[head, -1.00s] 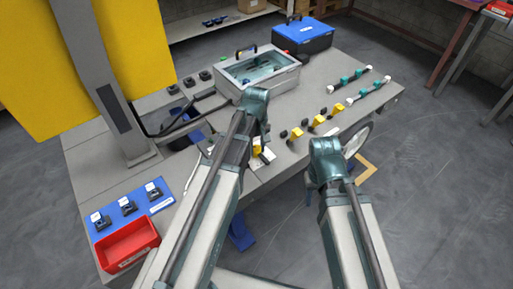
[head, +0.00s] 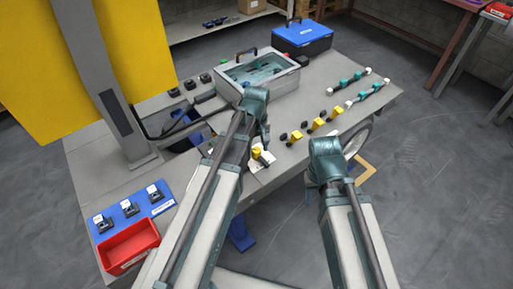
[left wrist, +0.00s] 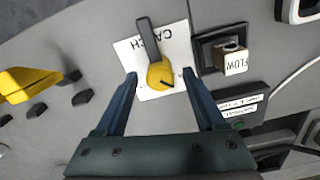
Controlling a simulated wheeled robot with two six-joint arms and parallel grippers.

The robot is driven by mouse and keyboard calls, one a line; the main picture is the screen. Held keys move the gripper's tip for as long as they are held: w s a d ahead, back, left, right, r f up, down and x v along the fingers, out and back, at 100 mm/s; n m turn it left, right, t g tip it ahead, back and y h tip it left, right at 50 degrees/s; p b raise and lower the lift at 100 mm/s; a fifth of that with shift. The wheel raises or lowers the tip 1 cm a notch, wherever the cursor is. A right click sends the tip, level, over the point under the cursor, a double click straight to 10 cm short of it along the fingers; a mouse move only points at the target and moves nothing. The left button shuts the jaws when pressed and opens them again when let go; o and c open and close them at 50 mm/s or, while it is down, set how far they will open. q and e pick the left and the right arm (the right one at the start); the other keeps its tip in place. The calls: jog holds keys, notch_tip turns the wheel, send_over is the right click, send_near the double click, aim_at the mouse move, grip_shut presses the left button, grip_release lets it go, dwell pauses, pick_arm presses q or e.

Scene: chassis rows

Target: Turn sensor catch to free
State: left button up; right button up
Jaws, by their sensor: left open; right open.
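The sensor catch (left wrist: 160,74) is a round yellow knob with a dark grey lever, on a white label (left wrist: 178,45) reading CATCH. In the left wrist view the lever points to the top of the picture, tilted slightly left. In the head view the yellow catch (head: 257,153) shows beside my left wrist. My left gripper (left wrist: 160,76) is open, with one finger on each side of the knob and visible gaps to both. I cannot tell its height above the knob. My right arm is in the head view, but its gripper fingers are hidden behind the arm.
A black-framed block marked FLOW (left wrist: 224,58) sits close right of the catch. Yellow handles (head: 317,123) and teal-and-white fittings (head: 368,89) line the table's right side.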

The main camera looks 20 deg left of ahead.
aim_at(257, 149)
pick_arm(q)
notch_tip(257, 149, up, 12)
jog(key=p, duration=1.1)
jog(key=shift+r, duration=0.15)
jog(key=s+d+r+m+p, duration=0.2)
jog(key=s+d+m, duration=0.3)
jog(key=s+m, duration=0.1)
jog(key=s+d+r+m+y+p, duration=0.1)
jog(key=s+d+r+m+p, duration=0.1)
jog(key=s+d+m, duration=0.3)
jog(key=s, duration=0.3)
jog(key=shift+s+d+r+m+p, duration=0.2)
jog(key=shift+s+d+m+p, duration=0.1)
jog(key=shift+m+p, duration=0.1)
